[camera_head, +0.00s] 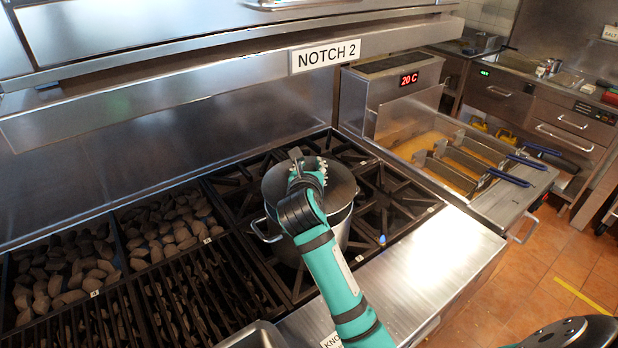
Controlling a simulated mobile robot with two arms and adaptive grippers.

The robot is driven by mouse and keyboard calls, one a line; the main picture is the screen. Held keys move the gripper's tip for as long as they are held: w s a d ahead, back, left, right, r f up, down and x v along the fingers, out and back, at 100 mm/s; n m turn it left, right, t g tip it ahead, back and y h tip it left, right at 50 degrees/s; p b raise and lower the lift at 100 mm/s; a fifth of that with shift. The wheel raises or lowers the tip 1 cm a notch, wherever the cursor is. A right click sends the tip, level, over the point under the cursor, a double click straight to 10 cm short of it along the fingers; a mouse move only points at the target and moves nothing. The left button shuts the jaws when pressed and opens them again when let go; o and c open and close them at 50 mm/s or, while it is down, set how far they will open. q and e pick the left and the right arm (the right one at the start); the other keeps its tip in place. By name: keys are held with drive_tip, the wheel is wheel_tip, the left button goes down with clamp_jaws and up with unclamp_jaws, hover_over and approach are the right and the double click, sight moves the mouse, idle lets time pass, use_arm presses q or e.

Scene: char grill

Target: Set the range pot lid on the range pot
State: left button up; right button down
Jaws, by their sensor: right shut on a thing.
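The range pot (286,250) is a silver metal pot with a side handle, upright on the black burner grates. The dark grey round range pot lid (343,186) is over the pot's mouth and looks nearly level. My right gripper (306,166) is shut on the lid's handle at the top middle. My right arm comes up from the lower right and covers part of the lid and pot front. I cannot tell whether the lid's rim touches the pot or is slightly above it. My left gripper is not in view.
Char grill beds with briquettes (165,226) lie to the left. A fryer (455,160) with blue-handled baskets (508,177) stands to the right. A steel hood edge with a "NOTCH 2" sign (325,56) overhangs behind. The steel front ledge (440,245) is mostly bare.

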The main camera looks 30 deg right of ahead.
wheel_tip(320, 180, down, 2)
drive_tip(key=shift+s+f, duration=0.1)
drive_tip(key=shift+f, duration=0.15)
drive_tip(key=shift+f+p, duration=0.3)
drive_tip(key=shift+f, duration=0.45)
drive_tip(key=c, duration=1)
unclamp_jaws()
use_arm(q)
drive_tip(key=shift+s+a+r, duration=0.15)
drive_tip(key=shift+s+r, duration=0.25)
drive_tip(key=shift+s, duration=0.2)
